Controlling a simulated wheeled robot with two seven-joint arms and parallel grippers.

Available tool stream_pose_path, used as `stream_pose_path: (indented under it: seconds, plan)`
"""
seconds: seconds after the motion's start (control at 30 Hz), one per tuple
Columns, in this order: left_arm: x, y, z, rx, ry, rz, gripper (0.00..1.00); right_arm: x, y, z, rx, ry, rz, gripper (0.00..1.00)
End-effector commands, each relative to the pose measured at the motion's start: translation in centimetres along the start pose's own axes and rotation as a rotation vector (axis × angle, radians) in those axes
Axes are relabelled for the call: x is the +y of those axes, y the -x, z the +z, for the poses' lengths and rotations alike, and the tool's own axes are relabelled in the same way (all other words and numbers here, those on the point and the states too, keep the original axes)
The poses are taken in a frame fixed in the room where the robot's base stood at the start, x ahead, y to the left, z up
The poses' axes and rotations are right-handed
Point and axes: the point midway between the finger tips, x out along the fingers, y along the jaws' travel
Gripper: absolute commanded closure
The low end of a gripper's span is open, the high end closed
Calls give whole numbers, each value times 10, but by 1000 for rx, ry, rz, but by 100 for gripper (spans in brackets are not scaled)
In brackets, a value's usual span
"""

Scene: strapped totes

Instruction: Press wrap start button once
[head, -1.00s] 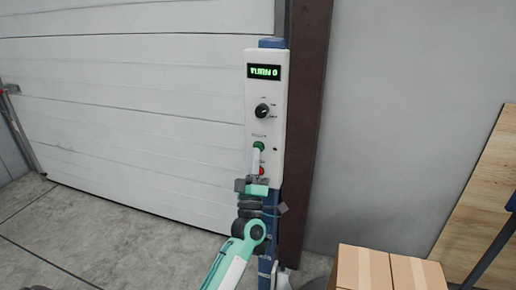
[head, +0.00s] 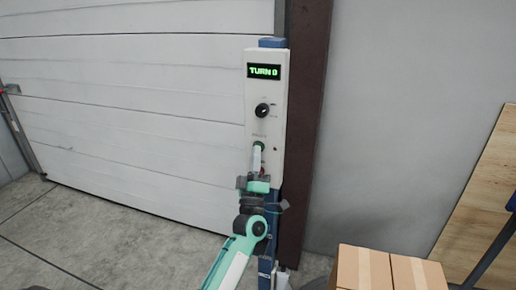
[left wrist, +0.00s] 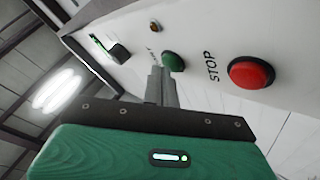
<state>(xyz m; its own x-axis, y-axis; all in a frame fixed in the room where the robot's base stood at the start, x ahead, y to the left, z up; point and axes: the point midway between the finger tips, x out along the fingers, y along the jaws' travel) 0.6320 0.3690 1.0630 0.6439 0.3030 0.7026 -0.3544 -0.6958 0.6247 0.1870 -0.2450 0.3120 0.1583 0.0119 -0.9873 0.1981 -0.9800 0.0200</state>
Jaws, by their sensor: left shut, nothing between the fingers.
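A white control box (head: 277,166) on a blue post has a green display reading "TURN 0" (head: 264,72), a black knob (head: 262,110) and a green button (head: 259,146). In the left wrist view the green button (left wrist: 173,62) is just beyond the fingertips, beside a red button marked STOP (left wrist: 251,73). My left gripper (head: 257,150) is shut and empty, its tips at the lower edge of the green button. I cannot tell whether they touch it. My gripper hides most of the red button in the head view. My right gripper is not in view.
A white sectional door (head: 130,120) is behind and to the left of the post. A brown column (head: 308,130) stands right behind it. A cardboard box (head: 375,270) is at the lower right, near a wooden panel (head: 480,200). The floor at left is clear.

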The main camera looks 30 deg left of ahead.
Motion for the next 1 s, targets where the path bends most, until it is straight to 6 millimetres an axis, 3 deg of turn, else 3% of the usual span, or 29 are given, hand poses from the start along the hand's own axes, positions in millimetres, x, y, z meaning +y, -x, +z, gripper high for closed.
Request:
stream_pose_path:
  seconds: [0.57, 1.0]
  plan:
    - [-2, -2, 2, 0, 0, 0, 100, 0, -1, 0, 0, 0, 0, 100]
    - [6, 9, -6, 0, 1, -1, 100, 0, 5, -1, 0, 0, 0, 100]
